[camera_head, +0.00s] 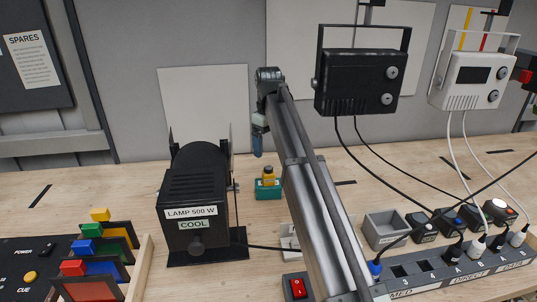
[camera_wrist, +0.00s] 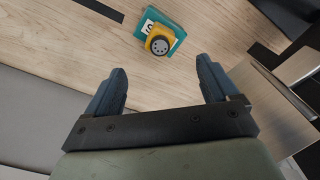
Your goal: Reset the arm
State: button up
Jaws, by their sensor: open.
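My arm reaches up and away from the front of the bench in the head view, and my gripper (camera_head: 258,142) hangs at its far end above the wooden bench top. In the wrist view my gripper (camera_wrist: 160,85) shows two blue fingers spread wide apart with nothing between them. A yellow round connector on a teal block (camera_head: 268,188) stands on the bench below and a little right of the gripper. It also shows in the wrist view as the yellow connector (camera_wrist: 159,45), beyond the fingertips and apart from them.
A black lamp (camera_head: 193,190) labelled "LAMP 500 W" and "COOL" stands left of my arm. A black box (camera_head: 360,82) and a white box (camera_head: 473,80) with cables hang at the right. A socket strip (camera_head: 430,277) lies front right. A rack of coloured plates (camera_head: 100,250) is front left.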

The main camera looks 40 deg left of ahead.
jog(key=shift+r, duration=0.35)
dwell(0.3)
